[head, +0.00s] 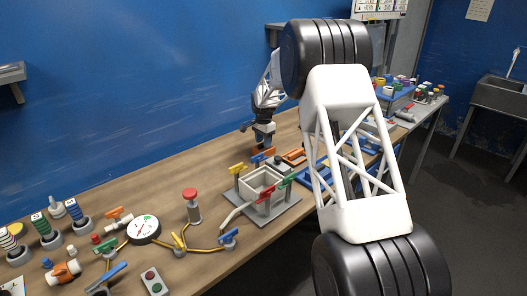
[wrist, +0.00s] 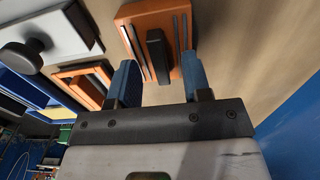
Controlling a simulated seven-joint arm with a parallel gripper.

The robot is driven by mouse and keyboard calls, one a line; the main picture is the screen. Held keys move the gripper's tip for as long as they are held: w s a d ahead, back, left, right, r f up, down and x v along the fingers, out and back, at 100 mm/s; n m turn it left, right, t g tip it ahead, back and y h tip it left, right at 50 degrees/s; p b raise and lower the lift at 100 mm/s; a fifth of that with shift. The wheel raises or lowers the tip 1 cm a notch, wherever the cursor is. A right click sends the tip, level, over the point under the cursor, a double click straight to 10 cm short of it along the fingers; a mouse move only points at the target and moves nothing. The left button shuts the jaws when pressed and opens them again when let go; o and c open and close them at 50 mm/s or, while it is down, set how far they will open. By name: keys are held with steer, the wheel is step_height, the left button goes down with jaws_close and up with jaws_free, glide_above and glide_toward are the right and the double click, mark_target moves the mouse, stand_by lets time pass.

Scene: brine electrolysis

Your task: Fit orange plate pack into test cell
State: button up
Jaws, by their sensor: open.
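The orange plate pack (wrist: 143,20) lies on the bench in the wrist view, with grey strips and a dark upright handle. My gripper (wrist: 159,63) is open, its blue fingers on either side of the handle with gaps visible. In the head view my gripper (head: 262,140) is low over the bench behind the test cell, and the pack is hard to make out there.
An orange frame (wrist: 97,87) and a grey lid with a black knob (wrist: 33,47) lie beside the pack. A pressure gauge (head: 143,229), a red-topped post (head: 192,205) and yellow piping stand left of the cell. The blue wall (head: 130,90) rises behind the bench.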

steer(key=shift+f, duration=0.55)
steer(key=shift+c, duration=0.4)
jaws_close()
